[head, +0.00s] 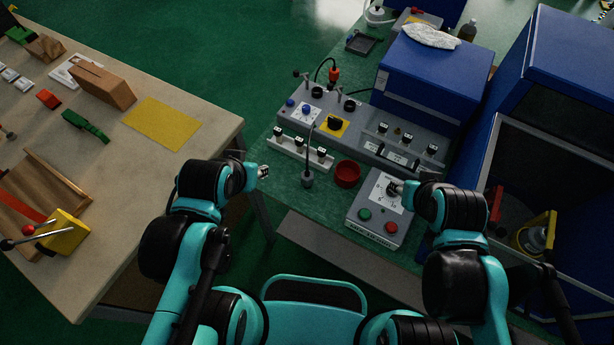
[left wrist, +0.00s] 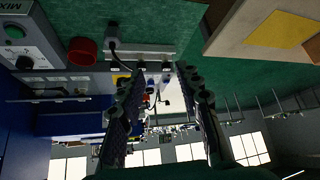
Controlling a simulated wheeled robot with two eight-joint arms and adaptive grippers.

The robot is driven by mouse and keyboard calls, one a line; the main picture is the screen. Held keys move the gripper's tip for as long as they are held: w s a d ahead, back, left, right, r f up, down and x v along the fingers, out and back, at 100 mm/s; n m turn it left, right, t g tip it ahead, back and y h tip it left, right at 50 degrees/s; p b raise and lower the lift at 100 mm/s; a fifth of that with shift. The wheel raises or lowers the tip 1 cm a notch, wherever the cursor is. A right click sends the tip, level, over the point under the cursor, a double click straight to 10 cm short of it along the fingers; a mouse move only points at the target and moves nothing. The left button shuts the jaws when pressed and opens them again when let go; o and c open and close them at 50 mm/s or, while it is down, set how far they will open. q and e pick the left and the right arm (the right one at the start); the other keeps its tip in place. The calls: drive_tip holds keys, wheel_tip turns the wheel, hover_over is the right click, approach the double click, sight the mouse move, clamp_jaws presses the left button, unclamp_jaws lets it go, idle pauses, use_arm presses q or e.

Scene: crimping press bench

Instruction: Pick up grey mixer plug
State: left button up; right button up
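A grey plug (head: 308,179) with a thin dark cable rising from it stands on the green bench, left of a red bowl (head: 347,174). The plug also shows in the left wrist view (left wrist: 112,36), beside the red bowl (left wrist: 82,50). My left gripper (head: 263,172) is left of the plug, apart from it. In the left wrist view its two fingers (left wrist: 162,72) are spread with nothing held between them. My right gripper (head: 394,189) is at the knob of the grey control box (head: 377,213); its fingers are too small to read.
A grey socket panel (head: 372,143) with an orange plug (head: 334,74) and a white rack (head: 297,153) stand behind the plug. A blue box (head: 432,75) is at the back. The wooden table (head: 215,130) at left is across a gap. Bench around the plug's front is clear.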

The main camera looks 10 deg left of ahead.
use_arm(q)
drive_tip(key=o, duration=0.6)
drive_tip(key=shift+w, duration=0.1)
drive_tip(key=n+g, duration=0.7)
drive_tip(key=n, duration=1.1)
approach(307, 174)
wheel_tip(307, 174, down, 6)
drive_tip(key=shift+w+a+f+b, duration=0.1)
drive_tip(key=shift+w+f+b, duration=0.05)
drive_tip(key=shift+b, duration=0.25)
drive_tip(key=shift+f, duration=0.3)
drive_tip(key=shift+f+b, duration=0.55)
drive_tip(key=shift+f, duration=0.45)
wheel_tip(307, 174, down, 6)
drive_tip(key=b, duration=0.3)
drive_tip(key=shift+w+r, duration=0.2)
drive_tip(key=shift+r, duration=0.1)
